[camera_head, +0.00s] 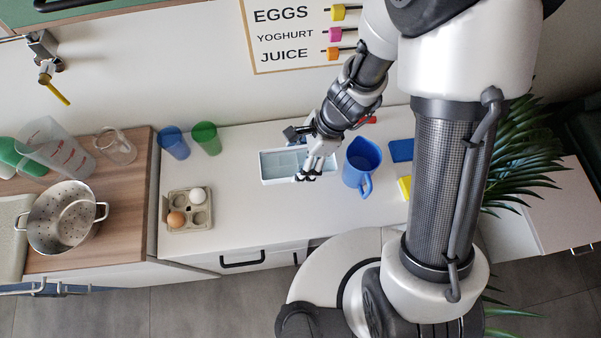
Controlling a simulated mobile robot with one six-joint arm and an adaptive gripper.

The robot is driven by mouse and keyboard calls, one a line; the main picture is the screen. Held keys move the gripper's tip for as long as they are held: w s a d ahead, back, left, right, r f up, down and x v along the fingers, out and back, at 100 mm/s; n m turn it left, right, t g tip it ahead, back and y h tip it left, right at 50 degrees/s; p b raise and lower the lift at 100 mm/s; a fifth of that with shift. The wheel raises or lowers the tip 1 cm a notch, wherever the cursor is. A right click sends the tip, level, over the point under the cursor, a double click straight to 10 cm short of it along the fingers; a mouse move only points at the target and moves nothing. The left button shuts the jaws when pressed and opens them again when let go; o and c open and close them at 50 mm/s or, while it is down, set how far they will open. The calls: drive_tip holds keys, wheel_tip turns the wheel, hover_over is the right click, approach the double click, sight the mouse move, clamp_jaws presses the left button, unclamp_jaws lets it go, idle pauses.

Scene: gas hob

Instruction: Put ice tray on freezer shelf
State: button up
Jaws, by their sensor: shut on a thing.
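The ice tray (282,167) is a pale blue-white rectangular tray on or just above the white counter, in the middle of the head view. My gripper (308,176) is at its right end, pointing down, with its fingers shut on the tray. The fingers and wrist hide part of the tray's right side. I cannot tell whether the tray is lifted off the counter. No freezer shelf can be made out in this view.
A blue jug (361,164) stands close right of my gripper. An egg carton (188,210) with two eggs, a blue cup (173,143) and a green cup (206,138) are to the left. A colander (62,217) sits on the wooden top. The counter front is clear.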

drive_tip(key=shift+f+b, duration=1.55)
drive_tip(key=shift+f, duration=1.8)
drive_tip(key=shift+f, duration=0.2)
drive_tip(key=o, duration=1.3)
drive_tip(key=shift+r, duration=0.15)
